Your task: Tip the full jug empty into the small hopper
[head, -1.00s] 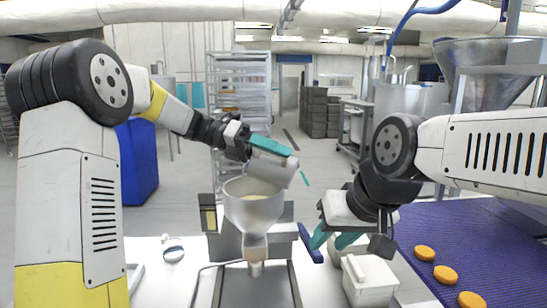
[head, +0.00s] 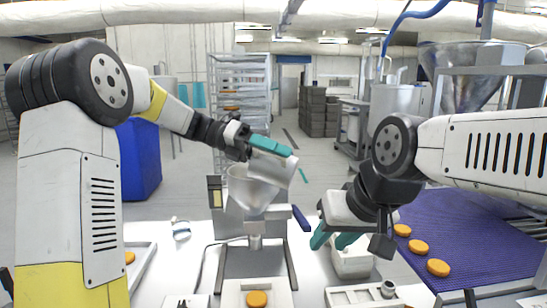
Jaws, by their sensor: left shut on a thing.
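My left gripper (head: 262,148) is shut on a grey metal jug (head: 272,168), its teal fingers at the jug's upper side. The jug is tilted over the upper part of the small hopper (head: 250,197). The jug's inside is hidden and I cannot see whether anything is running out. The hopper is a grey metal funnel on a stand; its inside is mostly hidden by the jug. My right gripper (head: 332,240) points down, right of the hopper, with its teal fingers apart and nothing seen between them.
An orange round (head: 257,299) lies on a pale plate below the hopper. A white container (head: 352,262) stands below my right gripper. Several orange rounds lie on the purple belt (head: 470,240) at right. A tray (head: 141,262) with a round is at left. A blue bin (head: 138,160) stands behind.

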